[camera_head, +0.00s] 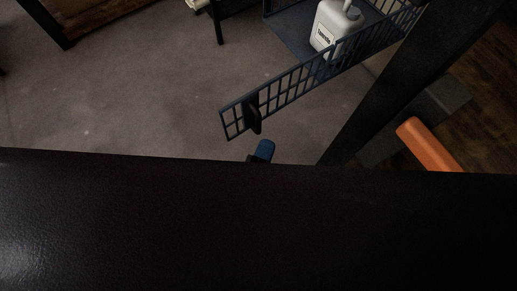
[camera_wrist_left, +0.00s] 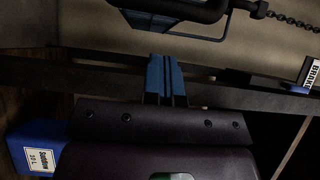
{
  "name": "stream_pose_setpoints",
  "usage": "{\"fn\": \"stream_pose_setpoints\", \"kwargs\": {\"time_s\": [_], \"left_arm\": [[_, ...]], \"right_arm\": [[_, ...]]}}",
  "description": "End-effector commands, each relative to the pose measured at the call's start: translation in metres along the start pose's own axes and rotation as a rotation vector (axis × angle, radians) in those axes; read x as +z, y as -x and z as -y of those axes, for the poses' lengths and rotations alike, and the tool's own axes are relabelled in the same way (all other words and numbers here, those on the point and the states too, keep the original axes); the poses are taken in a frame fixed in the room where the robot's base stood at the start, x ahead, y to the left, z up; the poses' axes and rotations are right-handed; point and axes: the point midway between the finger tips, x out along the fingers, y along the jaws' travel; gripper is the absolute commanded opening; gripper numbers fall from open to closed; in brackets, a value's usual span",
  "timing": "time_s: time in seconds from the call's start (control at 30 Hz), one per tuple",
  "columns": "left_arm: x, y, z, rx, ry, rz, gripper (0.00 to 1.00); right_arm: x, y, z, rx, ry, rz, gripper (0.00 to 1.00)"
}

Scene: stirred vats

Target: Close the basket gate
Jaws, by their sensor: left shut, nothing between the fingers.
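The basket gate (camera_head: 290,92) is a dark blue barred panel in the head view. It stands swung out from the blue basket (camera_head: 285,35), reaching down and left over the floor. A black handle (camera_head: 252,116) is near its free end. My left gripper (camera_head: 263,151) shows only as blue fingertips just below that end, apart from the handle in the picture; the rest is hidden by a large dark shape. In the left wrist view my left gripper (camera_wrist_left: 165,75) has its blue fingers together and empty, below a black bar (camera_wrist_left: 180,8). My right gripper is out of sight.
A white labelled jug (camera_head: 335,27) stands in the basket. A dark post (camera_head: 385,85) and an orange cylinder (camera_head: 430,145) are on the right. Open floor (camera_head: 140,90) lies left of the gate. A blue labelled container (camera_wrist_left: 35,140) shows in the wrist view.

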Motion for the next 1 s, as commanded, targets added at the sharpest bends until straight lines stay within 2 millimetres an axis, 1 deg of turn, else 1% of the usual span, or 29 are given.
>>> {"fn": "stream_pose_setpoints", "kwargs": {"time_s": [0.03, 0.1, 0.3, 0.77, 1.0], "left_arm": [[0.008, -0.005, 0.001, -0.002, -0.005, 0.003, 0.00], [0.014, -0.011, 0.000, 0.000, -0.004, 0.002, 0.00], [0.025, -0.021, -0.001, 0.001, -0.004, 0.001, 0.00], [0.027, -0.023, -0.001, 0.001, -0.003, 0.000, 0.00], [0.032, -0.026, -0.002, 0.003, -0.003, -0.020, 0.00]], "right_arm": [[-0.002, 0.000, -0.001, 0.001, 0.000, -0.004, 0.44], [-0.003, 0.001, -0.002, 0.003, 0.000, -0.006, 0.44], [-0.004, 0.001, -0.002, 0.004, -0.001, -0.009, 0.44], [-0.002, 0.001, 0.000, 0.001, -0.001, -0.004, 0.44], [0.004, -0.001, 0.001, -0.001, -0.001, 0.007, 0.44]]}}
